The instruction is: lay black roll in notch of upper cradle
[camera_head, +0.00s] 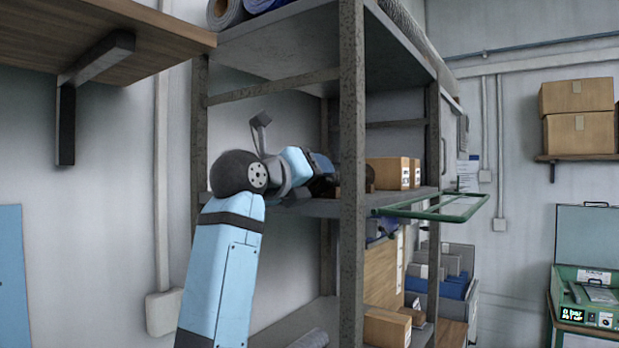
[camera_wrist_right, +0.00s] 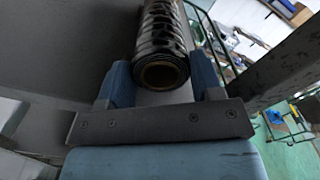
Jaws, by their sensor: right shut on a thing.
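My right gripper (camera_wrist_right: 162,72) is shut on the black roll (camera_wrist_right: 163,35), with one blue finger on each side of it. The roll is dark and glossy with a brown core, and its open end faces the wrist camera. In the head view my right arm reaches into the rack at the middle shelf (camera_head: 405,196). The roll (camera_head: 324,187) shows there only as a small dark piece beside the front post, which hides part of it and the fingers. I cannot make out the upper cradle or its notch in either view. My left gripper is not in view.
The speckled front post (camera_head: 352,150) stands close to my right wrist. Small cardboard boxes (camera_head: 388,172) sit on the same shelf to the right. A green frame (camera_head: 440,207) juts out from the rack. Grey and blue rolls lie on the top shelf (camera_head: 285,40).

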